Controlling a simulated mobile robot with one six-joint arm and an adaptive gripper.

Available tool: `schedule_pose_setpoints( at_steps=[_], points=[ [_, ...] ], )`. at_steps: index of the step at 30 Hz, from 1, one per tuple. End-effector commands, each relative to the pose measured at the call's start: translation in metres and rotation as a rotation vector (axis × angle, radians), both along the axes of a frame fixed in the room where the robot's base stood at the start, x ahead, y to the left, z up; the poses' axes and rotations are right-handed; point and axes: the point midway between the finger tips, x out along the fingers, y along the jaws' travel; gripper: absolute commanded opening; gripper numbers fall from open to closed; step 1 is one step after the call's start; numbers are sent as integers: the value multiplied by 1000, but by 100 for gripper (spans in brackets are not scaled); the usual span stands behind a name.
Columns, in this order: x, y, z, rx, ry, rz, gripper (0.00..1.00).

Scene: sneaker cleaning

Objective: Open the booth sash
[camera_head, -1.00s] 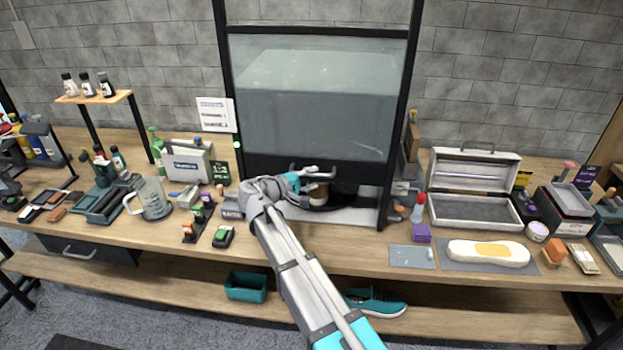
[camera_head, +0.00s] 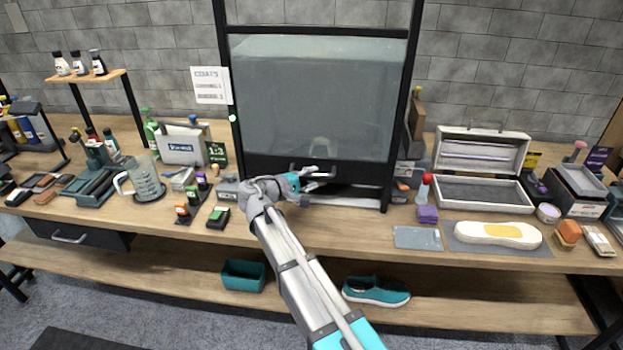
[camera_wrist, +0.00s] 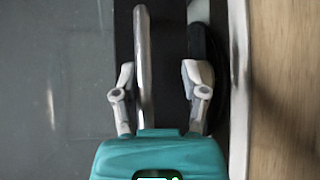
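The booth sash is a grey translucent pane (camera_head: 315,95) in a black frame, with a black bottom rail (camera_head: 262,168) and a light bar handle (camera_head: 318,173). A narrow gap shows below the rail. My gripper (camera_head: 300,183) is at the handle. In the wrist view my gripper (camera_wrist: 160,95) is open, with fingers apart on both sides of the handle bar (camera_wrist: 144,60). The bar lies nearer the left finger, and space shows between it and the right finger. Contact with the bar is unclear. The booth's inside is mostly hidden behind the pane.
Left of the booth stand a measuring jug (camera_head: 146,180), a white caddy (camera_head: 183,145) and small bottles. A teal sneaker (camera_head: 376,291) lies on the lower shelf.

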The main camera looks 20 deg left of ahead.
Motion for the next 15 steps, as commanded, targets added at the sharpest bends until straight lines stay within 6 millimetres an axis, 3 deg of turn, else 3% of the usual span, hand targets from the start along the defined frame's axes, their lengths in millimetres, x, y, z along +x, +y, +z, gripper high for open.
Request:
schedule_pose_setpoints(
  at_steps=[1,15],
  points=[
    [0,0,-9,0,1,0,54],
    [-59,34,8,1,0,3,54]
  ],
)
